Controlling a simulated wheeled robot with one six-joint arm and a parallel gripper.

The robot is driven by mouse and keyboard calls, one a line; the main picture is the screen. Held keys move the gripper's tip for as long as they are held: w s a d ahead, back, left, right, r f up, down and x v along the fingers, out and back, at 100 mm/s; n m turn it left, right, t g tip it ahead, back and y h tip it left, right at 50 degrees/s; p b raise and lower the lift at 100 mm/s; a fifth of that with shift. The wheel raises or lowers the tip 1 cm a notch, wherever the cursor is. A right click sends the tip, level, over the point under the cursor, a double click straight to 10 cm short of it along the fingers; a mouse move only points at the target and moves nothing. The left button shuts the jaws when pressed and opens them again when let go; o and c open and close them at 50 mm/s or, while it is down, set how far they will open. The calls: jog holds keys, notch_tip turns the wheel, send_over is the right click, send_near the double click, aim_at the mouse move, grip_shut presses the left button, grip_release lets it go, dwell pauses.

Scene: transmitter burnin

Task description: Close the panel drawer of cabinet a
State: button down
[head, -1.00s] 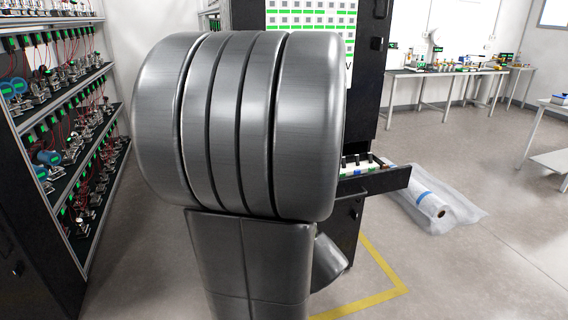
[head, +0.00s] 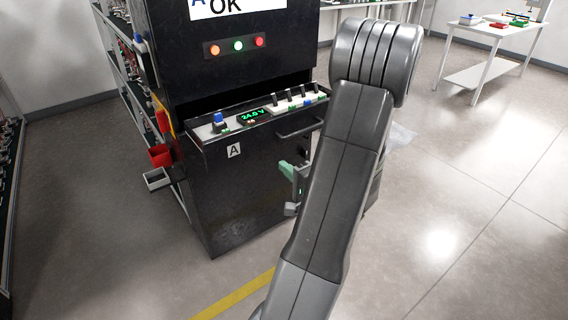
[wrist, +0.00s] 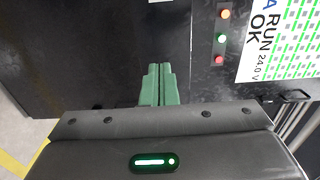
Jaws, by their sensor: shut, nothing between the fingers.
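Black cabinet A (head: 235,205) stands left of centre in the head view. Its panel drawer (head: 215,150) is pulled out, showing switches, a blue knob and a green 24.0 V readout on top. The drawer front bears an "A" label and a bar handle (head: 300,130). My gripper (head: 289,171) has green fingers, seen just below the handle in the picture; my arm hides part of it. In the wrist view the green fingers (wrist: 159,84) are shut together and empty, pointing at the black cabinet. I cannot tell whether they touch it.
Amber, green and red lamps (head: 237,45) sit above the drawer. A red bin (head: 160,156) hangs at the cabinet's left side. Racks (head: 120,50) stand behind left. A white table (head: 495,35) stands back right. The floor on the right is clear.

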aim_at(221, 111)
jog(key=p+x, duration=0.2)
jog(key=x, duration=1)
jog(key=shift+w+a, duration=0.15)
jog(key=shift+a, duration=0.05)
jog(key=b+x, duration=1.3)
jog(key=x, duration=1.3)
jog(key=shift+a+f, duration=0.1)
jog(key=shift+f, duration=0.05)
jog(key=shift+w+a, duration=0.3)
jog(key=shift+w, duration=0.2)
jog(key=shift+r, duration=0.4)
jog(key=shift+r, duration=0.1)
jog(key=shift+d+f+b, duration=0.1)
jog(key=shift+f+b, duration=0.1)
jog(key=shift+b, duration=0.2)
jog(key=b+v, duration=0.2)
jog(key=v, duration=1.2)
jog(key=shift+f, duration=0.2)
